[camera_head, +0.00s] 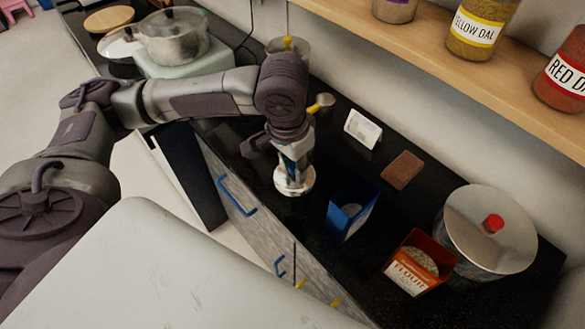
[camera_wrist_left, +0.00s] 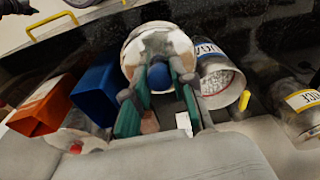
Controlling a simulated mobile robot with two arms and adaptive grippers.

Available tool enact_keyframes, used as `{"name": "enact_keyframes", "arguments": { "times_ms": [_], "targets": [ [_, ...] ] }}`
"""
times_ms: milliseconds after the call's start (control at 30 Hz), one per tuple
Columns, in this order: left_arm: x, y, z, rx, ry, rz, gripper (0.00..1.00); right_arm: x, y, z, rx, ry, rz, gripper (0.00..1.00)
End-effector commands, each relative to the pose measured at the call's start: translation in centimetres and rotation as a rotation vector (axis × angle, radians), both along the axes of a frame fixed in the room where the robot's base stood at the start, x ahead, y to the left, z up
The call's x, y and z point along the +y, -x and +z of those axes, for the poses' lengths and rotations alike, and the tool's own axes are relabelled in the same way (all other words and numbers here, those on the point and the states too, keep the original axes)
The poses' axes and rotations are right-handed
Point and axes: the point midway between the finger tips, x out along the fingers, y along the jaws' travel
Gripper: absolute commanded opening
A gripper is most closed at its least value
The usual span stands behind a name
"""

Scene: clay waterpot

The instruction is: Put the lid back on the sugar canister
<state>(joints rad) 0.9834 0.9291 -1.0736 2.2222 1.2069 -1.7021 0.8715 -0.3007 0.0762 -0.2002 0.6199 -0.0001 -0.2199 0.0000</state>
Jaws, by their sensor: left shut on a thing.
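My left gripper (camera_head: 294,161) is shut on the lid (camera_head: 295,181), a pale round disc held beneath its fingers above the dark counter near the front edge. In the left wrist view, the green finger pads (camera_wrist_left: 159,106) are around the lid's blue knob (camera_wrist_left: 159,77); the lid's mottled disc (camera_wrist_left: 143,36) shows beyond. The sugar canister (camera_wrist_left: 235,88) is beside the lid on the right in that view, open, with white grains inside and a blue-lettered label partly seen. My left arm hides the canister in the head view. My right gripper is not in view.
A blue open box (camera_head: 351,208), an orange flour box (camera_head: 408,268) and a large pot with a red-knobbed lid (camera_head: 472,212) stand along the counter. A brown block (camera_head: 402,170) and white card (camera_head: 362,129) lie behind. A shelf (camera_head: 430,60) overhangs. A yellow-labelled canister (camera_wrist_left: 305,100) stands farther right.

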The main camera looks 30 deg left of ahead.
Motion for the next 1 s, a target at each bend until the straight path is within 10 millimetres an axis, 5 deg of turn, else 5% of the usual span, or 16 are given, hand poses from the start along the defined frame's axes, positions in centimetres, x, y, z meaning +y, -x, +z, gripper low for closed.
{"name": "enact_keyframes", "arguments": {
  "times_ms": [600,1000],
  "targets": [
    [3.6,-7.9,5.5,-0.002,-0.001,-0.740,0.00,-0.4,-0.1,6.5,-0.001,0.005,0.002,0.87],
    [4.6,-9.5,5.9,-0.002,-0.002,-0.917,0.00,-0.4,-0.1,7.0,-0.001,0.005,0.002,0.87]
  ]
}}
